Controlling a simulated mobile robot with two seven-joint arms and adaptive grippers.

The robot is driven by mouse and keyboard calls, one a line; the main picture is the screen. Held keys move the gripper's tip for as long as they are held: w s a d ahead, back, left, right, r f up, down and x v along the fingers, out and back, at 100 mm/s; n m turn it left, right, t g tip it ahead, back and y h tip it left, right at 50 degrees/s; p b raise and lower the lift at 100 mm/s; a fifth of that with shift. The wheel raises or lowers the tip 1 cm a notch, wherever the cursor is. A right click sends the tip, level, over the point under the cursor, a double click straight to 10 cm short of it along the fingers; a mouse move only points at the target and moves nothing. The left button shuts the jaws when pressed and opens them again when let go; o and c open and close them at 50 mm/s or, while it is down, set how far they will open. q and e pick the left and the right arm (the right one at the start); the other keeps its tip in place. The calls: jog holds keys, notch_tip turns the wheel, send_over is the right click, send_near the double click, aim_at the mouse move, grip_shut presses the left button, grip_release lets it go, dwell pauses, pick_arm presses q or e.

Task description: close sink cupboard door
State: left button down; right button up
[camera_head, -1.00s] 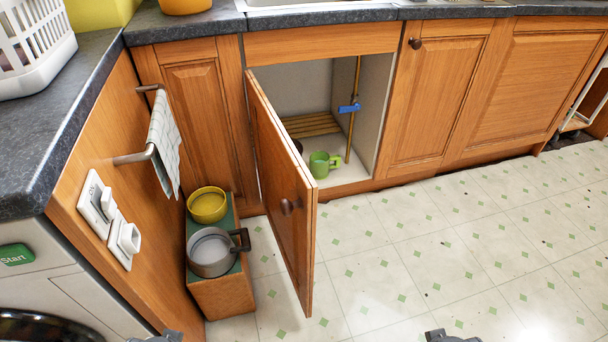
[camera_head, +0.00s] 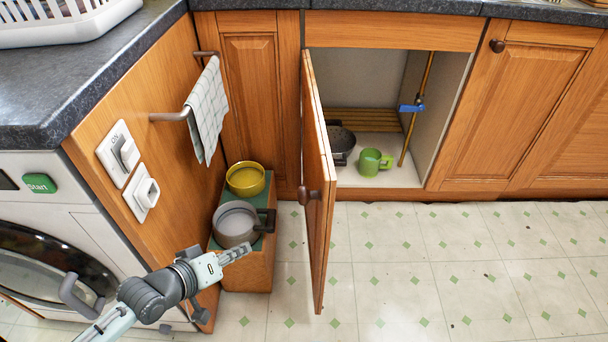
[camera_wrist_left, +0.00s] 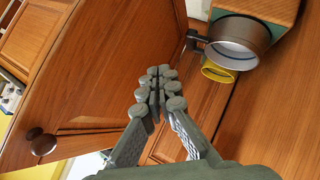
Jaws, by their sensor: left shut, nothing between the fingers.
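The wooden sink cupboard door (camera_head: 318,190) stands wide open, hinged on its left edge and swung out toward me. Its round dark knob (camera_head: 311,195) is on the side facing left; the door and knob (camera_wrist_left: 40,141) also show in the left wrist view. The cupboard interior (camera_head: 375,80) is exposed. My left gripper (camera_head: 236,254) is shut and empty, left of the door and apart from it, in front of the low box with pans. In the left wrist view its fingertips (camera_wrist_left: 160,82) meet. My right gripper is not in view.
A green-topped box (camera_head: 245,270) holds a grey saucepan (camera_head: 236,225) and a yellow bowl (camera_head: 245,179), close to the door's left side. A green mug (camera_head: 374,162) and dark pan (camera_head: 341,146) stand inside the cupboard. The tiled floor (camera_head: 450,270) at right is clear.

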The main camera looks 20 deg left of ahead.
pick_arm(q)
notch_tip(320, 180, up, 16)
jog(key=w+d+n+t+h+b, duration=0.1)
jog(key=d+n+t+h+b, duration=0.2)
jog(key=n+t, duration=0.4)
jog(key=n+g+h+p, duration=0.1)
jog(key=p, duration=0.1)
send_near(316, 159)
jog(key=w+a, duration=0.1)
jog(key=w, duration=0.4)
jog(key=d, duration=0.2)
jog(key=shift+w+d+r, duration=0.15)
jog(key=shift+w+d, duration=0.05)
jog(key=shift+d, duration=0.05)
jog(key=shift+w+d, duration=0.1)
jog(key=shift+d, duration=0.15)
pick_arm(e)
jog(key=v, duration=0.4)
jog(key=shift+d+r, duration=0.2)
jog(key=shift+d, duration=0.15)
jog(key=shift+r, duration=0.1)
pick_arm(q)
jog(key=shift+w+d, duration=0.1)
jog(key=shift+d, duration=0.05)
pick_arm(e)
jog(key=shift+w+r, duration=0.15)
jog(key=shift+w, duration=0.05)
